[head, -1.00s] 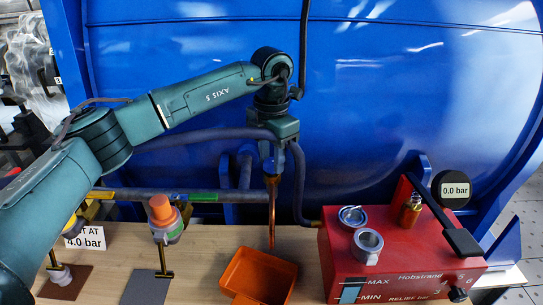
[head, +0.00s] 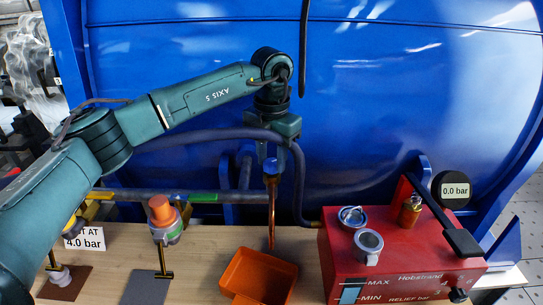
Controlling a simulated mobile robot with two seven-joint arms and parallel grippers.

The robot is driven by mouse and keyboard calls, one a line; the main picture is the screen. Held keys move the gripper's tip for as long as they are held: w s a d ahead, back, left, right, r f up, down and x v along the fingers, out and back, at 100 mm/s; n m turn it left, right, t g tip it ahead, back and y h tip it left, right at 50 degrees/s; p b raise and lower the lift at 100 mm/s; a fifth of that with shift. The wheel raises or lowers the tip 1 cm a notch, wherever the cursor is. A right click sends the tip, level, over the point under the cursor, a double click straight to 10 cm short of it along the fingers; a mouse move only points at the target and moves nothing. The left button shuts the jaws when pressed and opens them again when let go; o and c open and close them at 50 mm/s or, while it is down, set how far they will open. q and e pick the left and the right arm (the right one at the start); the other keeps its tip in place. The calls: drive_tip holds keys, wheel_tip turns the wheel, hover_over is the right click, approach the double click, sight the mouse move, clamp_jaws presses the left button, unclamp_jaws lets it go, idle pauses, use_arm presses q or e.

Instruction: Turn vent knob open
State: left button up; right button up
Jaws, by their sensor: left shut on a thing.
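My left gripper (head: 271,170) points down in the middle of the head view. It is shut on a small blue knob (head: 271,166) at the top of a thin copper-coloured pipe (head: 272,212). The fingers hide part of the knob, and its exact turn angle cannot be read. The pipe runs down upright to the back of the wooden bench, behind the orange tray. My right gripper is not in view.
A large blue curved tank (head: 390,90) fills the background. An orange tray (head: 283,265) lies below the pipe. A red pump box (head: 340,262) with metal cups, a black lever and a 0.0 bar gauge (head: 455,190) stands right. An orange-topped fitting (head: 161,210) stands left.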

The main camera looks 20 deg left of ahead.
sight(271, 162)
use_arm(q)
drive_tip(key=o, duration=1)
drive_tip(key=shift+c, duration=0.2)
drive_tip(key=shift+r, duration=0.1)
wheel_tip(271, 162, up, 13)
drive_tip(key=shift+b, duration=0.3)
